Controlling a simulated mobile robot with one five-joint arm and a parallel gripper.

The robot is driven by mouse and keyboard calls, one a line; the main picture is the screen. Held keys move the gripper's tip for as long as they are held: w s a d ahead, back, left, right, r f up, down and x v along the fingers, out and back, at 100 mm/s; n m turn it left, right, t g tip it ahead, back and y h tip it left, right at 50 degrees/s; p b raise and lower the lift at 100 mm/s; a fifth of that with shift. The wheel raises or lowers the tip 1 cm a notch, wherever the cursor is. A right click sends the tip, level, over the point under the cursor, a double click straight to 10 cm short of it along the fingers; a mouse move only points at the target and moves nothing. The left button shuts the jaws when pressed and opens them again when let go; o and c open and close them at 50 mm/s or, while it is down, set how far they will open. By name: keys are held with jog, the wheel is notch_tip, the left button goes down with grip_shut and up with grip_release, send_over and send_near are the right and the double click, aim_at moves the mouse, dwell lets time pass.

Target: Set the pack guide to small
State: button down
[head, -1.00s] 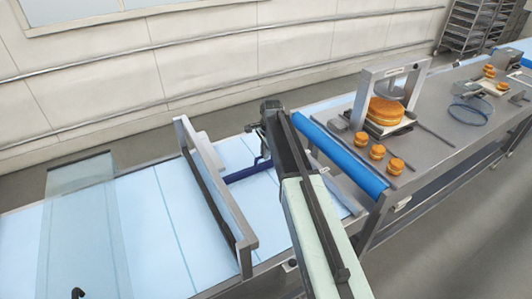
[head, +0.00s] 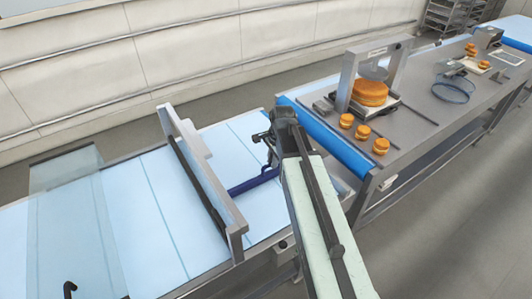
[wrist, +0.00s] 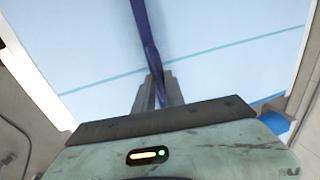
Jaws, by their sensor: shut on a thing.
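The pack guide appears to be a dark blue bar (head: 253,182) lying across the light blue conveyor belt, just right of a grey frame. In the wrist view the dark blue bar (wrist: 146,35) runs from the top edge down between my fingers. My gripper (head: 272,163) is over the belt beside the bar's right end. In the wrist view my gripper (wrist: 158,88) is shut on the bar. My arm hides part of the belt's right end. No size marks or labels can be read near the guide.
The grey frame (head: 200,180) spans the belt to the left, with a clear panel (head: 65,215) beyond it. A blue roller (head: 325,137) edges the steel table at right. That table holds a large orange cake (head: 370,92) under a grey arch and several small ones.

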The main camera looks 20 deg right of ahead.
jog(key=shift+s+d, duration=0.2)
jog(key=shift+s, duration=0.25)
jog(key=c, duration=1.4)
grip_release()
jog(key=shift+r, duration=0.1)
notch_tip(320, 180, up, 8)
jog(key=s+p, duration=0.1)
jog(key=p, duration=0.6)
jog(key=shift+s+d+f+p, duration=0.2)
jog(key=shift+f+p, duration=0.05)
jog(key=shift+p, duration=0.1)
